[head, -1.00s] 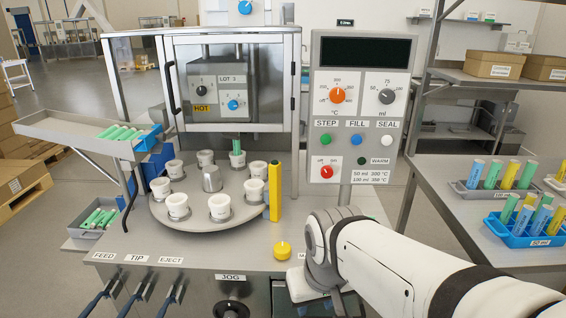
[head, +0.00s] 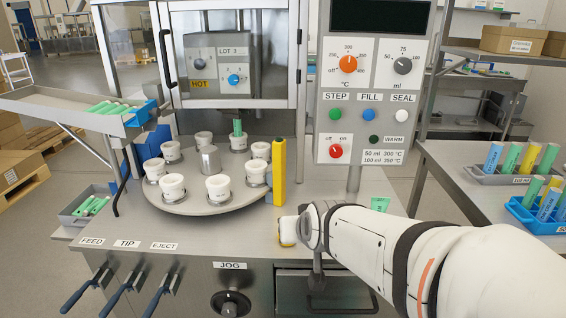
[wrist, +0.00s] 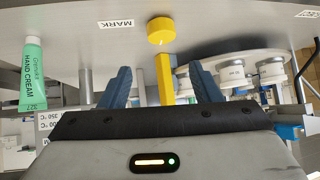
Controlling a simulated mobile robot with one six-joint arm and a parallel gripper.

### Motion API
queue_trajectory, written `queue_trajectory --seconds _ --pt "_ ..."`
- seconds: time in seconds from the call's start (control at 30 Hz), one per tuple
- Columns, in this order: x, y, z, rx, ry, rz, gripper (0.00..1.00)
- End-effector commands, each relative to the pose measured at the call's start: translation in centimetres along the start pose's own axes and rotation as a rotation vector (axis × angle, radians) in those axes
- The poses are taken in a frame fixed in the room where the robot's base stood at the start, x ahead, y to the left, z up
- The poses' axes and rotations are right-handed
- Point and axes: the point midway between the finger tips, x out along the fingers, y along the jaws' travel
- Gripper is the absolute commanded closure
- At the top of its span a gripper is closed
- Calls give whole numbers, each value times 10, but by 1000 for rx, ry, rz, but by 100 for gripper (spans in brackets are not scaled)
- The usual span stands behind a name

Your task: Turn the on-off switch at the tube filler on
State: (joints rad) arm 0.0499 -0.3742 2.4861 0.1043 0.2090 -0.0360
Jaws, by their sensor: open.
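The on-off switch is a small red round knob (head: 336,151) at the lower left of the grey control panel (head: 324,100), with "off" and "on" printed above it. The knob's exact setting is too small to tell. My gripper (wrist: 162,78) is open and empty in the wrist view, its two dark blue fingers spread apart. The red knob does not show in the wrist view.
A yellow post (head: 279,172) and a yellow knob (head: 287,238) stand close to my wrist. The turntable (head: 175,205) with white cups is to the left. A rack table (head: 450,205) is at right.

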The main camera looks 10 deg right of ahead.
Motion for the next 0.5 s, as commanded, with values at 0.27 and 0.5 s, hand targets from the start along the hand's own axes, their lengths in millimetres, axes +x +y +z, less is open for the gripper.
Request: queue_trajectory --seconds 0.27,0.5 --pt "62 41 -44 96 567 84 43" --pt "55 80 -66 139 976 199 43"
